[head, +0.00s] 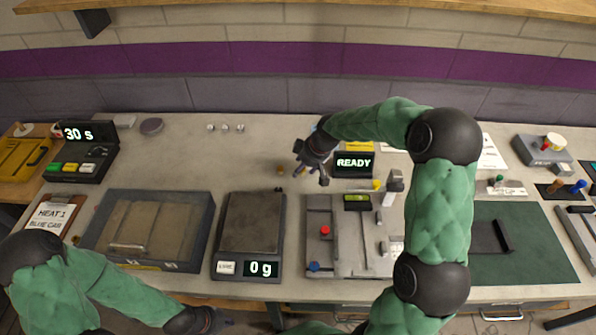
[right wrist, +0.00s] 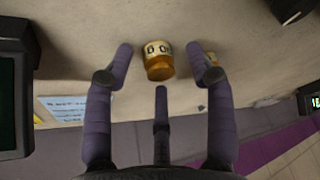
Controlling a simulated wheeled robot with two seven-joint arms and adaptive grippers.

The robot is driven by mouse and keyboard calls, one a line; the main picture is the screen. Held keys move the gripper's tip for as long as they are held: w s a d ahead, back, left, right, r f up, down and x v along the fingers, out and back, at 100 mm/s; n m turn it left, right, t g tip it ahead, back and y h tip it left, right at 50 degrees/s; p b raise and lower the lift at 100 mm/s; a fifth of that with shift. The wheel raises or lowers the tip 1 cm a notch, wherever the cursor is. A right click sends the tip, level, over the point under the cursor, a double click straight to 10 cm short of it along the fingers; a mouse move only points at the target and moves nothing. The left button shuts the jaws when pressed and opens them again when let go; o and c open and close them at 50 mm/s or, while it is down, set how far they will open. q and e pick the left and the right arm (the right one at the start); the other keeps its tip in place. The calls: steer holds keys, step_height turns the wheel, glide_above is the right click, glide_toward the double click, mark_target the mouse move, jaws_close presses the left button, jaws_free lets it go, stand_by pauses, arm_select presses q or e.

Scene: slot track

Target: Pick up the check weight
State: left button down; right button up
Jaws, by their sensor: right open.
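The check weight appears to be the small brass cylinder with a white marked band (right wrist: 158,60) in the right wrist view. It stands on the bench ahead of and between the spread fingers, and I see no finger touching it. In the head view a small brass piece (head: 281,169) sits just left of my right gripper (head: 303,170). My right gripper (right wrist: 160,75) is open and empty, low over the bench. My left gripper (head: 207,321) is at the bottom edge of the head view, away from the weight; its fingers are too small to read.
A scale (head: 250,222) reading 0 g stands in front of the weight. A READY display (head: 353,163) is close right of my right gripper. Several small silvery pieces (head: 225,127) stand further back. A glass-lidded case (head: 150,230) is at left. Bench left of the weight is clear.

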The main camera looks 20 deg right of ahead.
jaws_close()
steer(key=shift+r, duration=0.15)
